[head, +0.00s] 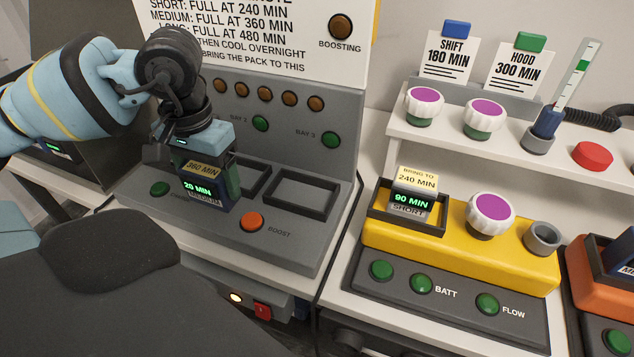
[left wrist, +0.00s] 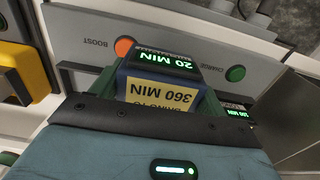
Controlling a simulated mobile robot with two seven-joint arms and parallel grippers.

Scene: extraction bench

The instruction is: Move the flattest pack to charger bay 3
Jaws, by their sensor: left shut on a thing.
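My left gripper (head: 207,160) is shut on a blue pack (head: 207,191) marked MEDIUM, with a 20 MIN display and a 360 MIN tag. The pack also shows in the left wrist view (left wrist: 165,88), between the jaws. It hangs upright over the left part of the grey charger (head: 190,237); its exact height is unclear. Two bays show empty: a middle bay (head: 267,188), partly covered, and the right bay (head: 334,201), below the BAY 3 label. In the left wrist view, a 100 MIN display (left wrist: 238,112) shows beside the held pack. My right gripper is not in view.
A yellow unit (head: 540,272) to the right holds a SHORT pack (head: 410,202) reading 90 MIN. An orange unit (head: 583,283) with a dark pack (head: 622,262) is at the right edge. Another pack's display (head: 58,149) glows at far left. A sign stands behind the charger.

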